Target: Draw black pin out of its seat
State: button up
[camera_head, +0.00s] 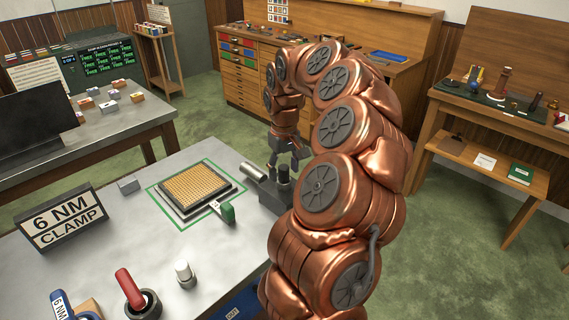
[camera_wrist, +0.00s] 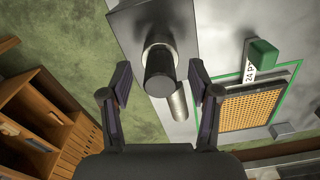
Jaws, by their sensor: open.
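The black pin (camera_head: 283,174) stands upright in a dark grey block, its seat (camera_head: 268,192), at the table's right edge. In the wrist view the pin (camera_wrist: 160,72) shows end-on, with a lighter collar around its base on the seat block (camera_wrist: 125,22). My gripper (camera_head: 287,150) is just above the pin in the head view. In the wrist view my gripper (camera_wrist: 160,80) is open, one finger on each side of the pin, with gaps to both. I cannot tell how far down the fingers reach along the pin. My arm hides part of the block in the head view.
A silver cylinder (camera_head: 252,172) lies close beside the pin. A tray with a golden grid (camera_head: 193,187) and a green-handled tag (camera_head: 228,212) are to the left. Green floor lies beyond the table's right edge.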

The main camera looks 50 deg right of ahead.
grip_shut()
dwell(0.8)
